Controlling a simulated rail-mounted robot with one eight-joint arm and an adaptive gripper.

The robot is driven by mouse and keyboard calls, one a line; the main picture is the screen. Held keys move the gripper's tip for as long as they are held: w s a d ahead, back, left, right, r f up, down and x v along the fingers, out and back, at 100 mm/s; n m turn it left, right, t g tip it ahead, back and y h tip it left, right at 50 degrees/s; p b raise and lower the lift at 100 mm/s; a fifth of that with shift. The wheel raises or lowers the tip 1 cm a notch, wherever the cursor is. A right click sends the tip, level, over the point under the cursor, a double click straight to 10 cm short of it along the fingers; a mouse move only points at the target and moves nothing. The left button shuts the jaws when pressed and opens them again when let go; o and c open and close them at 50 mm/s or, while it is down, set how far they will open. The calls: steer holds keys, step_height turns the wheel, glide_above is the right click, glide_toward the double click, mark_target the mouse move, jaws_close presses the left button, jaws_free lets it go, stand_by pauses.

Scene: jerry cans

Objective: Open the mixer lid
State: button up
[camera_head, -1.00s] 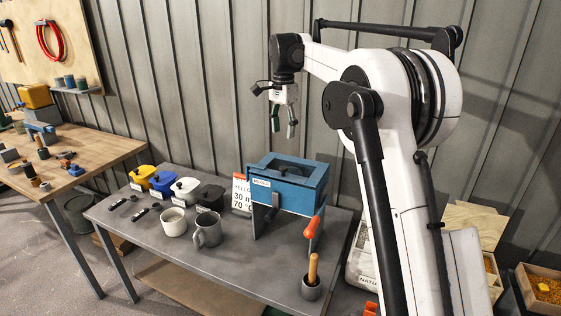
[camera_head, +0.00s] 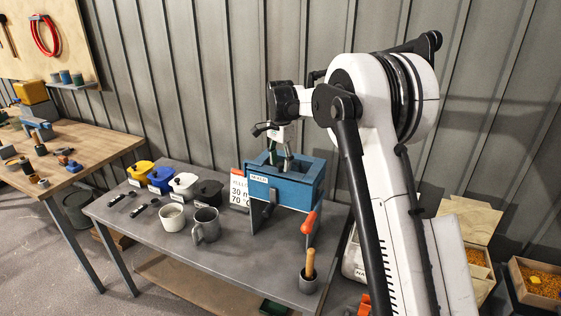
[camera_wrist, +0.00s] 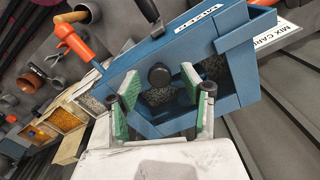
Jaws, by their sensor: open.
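The mixer is a blue box on legs on the grey table, seen in the head view (camera_head: 300,192) and the wrist view (camera_wrist: 205,38). In the wrist view a round black knob (camera_wrist: 158,75) sits on the lid, which appears to lie closed inside the blue rim. My gripper (camera_head: 280,162) is open and points down at the top of the mixer. In the wrist view its green-padded fingers (camera_wrist: 157,75) stand on either side of the knob, with gaps visible. I cannot tell the exact height of the fingertips.
An orange-handled lever (camera_head: 309,222) sticks out at the mixer's front right. Open boxes of orange grain (camera_head: 540,281) stand at the right.

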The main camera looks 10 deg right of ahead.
steer(key=shift+c, duration=0.3)
jaws_close()
